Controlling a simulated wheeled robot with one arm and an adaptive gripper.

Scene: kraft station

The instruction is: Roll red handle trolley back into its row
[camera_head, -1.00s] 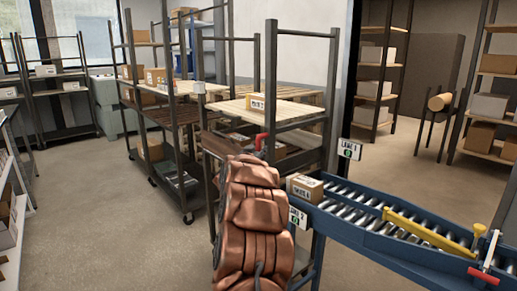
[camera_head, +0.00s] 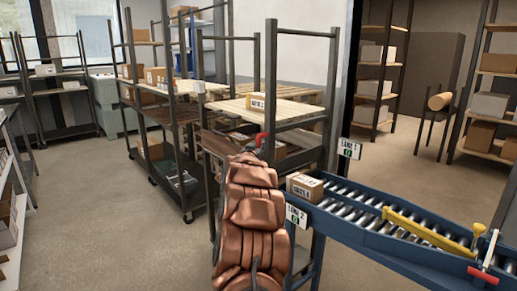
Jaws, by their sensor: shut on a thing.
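The red handle (camera_head: 261,139) shows just above the end of my copper-coloured arm. It sits on the near side of a dark-framed trolley with pale wooden shelves (camera_head: 300,113), which stands upright. A small labelled box (camera_head: 256,102) lies on its upper shelf. My gripper (camera_head: 257,152) is at the red handle and shut on it. My arm hides most of the fingers and the trolley's lower near part. A second, similar trolley (camera_head: 178,116) stands behind and to the left, carrying boxes.
A white shelf (camera_head: 12,215) lines the left edge. Floor (camera_head: 110,215) at left is clear.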

